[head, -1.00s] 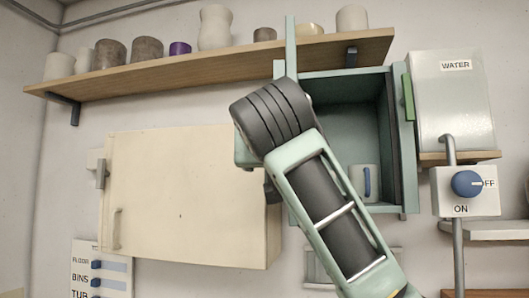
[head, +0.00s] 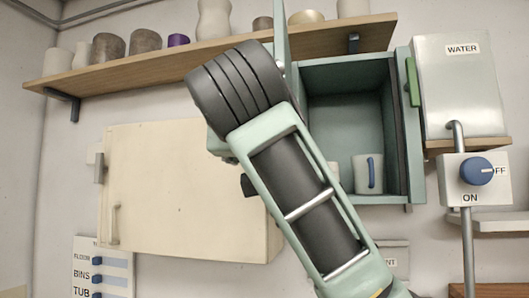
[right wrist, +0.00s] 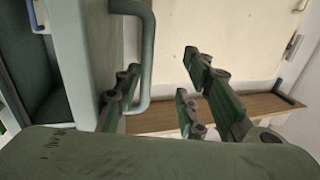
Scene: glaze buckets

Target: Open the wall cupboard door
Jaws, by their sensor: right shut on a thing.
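The green wall cupboard (head: 418,130) stands open, with its dark interior showing. Its door (head: 281,32) is swung out on the left side and shows nearly edge-on; my right arm hides much of it. In the right wrist view the door (right wrist: 88,55) is at left, with its green bar handle (right wrist: 148,50) running between the fingers of my right gripper (right wrist: 163,98). The right gripper is shut on this handle. In the head view the arm hides the gripper. My left gripper is not in view.
A white mug (head: 368,174) with a blue handle stands inside the cupboard. A closed cream cupboard (head: 165,190) is at left, behind my arm. A wooden shelf (head: 190,66) with several pots runs above. The water tank (head: 460,90) and valve box (head: 473,180) are at right.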

